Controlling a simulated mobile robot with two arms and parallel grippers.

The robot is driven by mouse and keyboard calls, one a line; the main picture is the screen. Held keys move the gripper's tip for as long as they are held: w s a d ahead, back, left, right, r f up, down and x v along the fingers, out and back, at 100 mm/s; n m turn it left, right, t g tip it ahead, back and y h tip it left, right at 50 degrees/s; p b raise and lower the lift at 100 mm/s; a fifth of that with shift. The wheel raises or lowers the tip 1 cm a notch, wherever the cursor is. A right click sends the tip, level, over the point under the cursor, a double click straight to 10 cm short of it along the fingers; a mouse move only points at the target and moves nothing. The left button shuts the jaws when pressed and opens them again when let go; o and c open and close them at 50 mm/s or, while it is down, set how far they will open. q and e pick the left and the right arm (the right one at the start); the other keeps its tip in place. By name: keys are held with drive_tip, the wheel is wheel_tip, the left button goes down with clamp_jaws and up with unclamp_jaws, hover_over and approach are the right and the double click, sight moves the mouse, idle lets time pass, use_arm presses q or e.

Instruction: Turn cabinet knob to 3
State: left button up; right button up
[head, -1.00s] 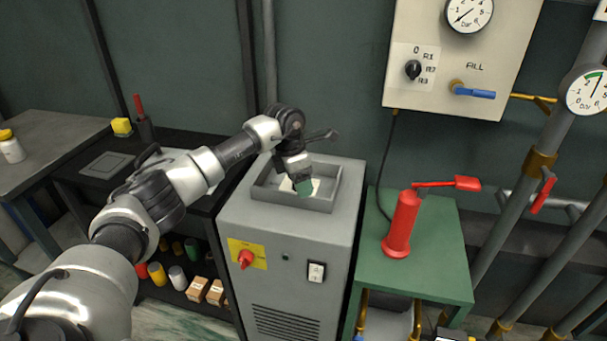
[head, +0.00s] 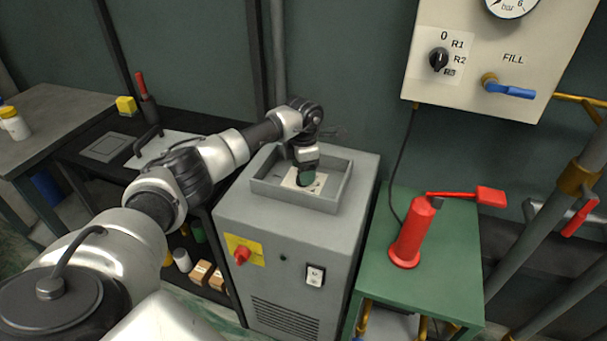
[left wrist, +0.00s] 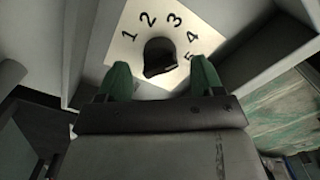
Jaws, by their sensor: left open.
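The cabinet knob (left wrist: 161,57) is dark and sits on a white dial plate (left wrist: 127,42) marked 1 to 5, in the left wrist view. In the head view the plate (head: 290,181) lies in the recessed tray on top of the grey cabinet (head: 232,215), with the knob mostly hidden by my gripper. My left gripper (left wrist: 158,82) is open, its green fingertips on either side of the knob's near end and apart from it. It also shows over the plate in the head view (head: 306,182). The knob's exact setting is hard to tell. My right gripper is not in view.
The tray's raised grey rim (head: 335,185) surrounds the plate. A red hand pump (head: 411,235) stands on a green table to the right. A wall panel (head: 470,60) holds a selector knob and blue FILL lever. The cabinet front has a red switch (head: 241,256).

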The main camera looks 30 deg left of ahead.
use_arm(q)
drive_tip(key=shift+f, duration=1.2)
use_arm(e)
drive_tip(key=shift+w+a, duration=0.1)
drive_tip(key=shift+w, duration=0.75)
use_arm(q)
drive_tip(key=c, duration=0.9)
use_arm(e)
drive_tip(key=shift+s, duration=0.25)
use_arm(q)
drive_tip(key=shift+r+n, duration=0.1)
drive_tip(key=shift+n, duration=0.2)
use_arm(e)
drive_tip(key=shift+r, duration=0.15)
use_arm(q)
drive_tip(key=n+p, duration=0.1)
drive_tip(key=n, duration=0.2)
drive_tip(key=shift+n+p, duration=0.75)
drive_tip(key=shift+n, duration=1.35)
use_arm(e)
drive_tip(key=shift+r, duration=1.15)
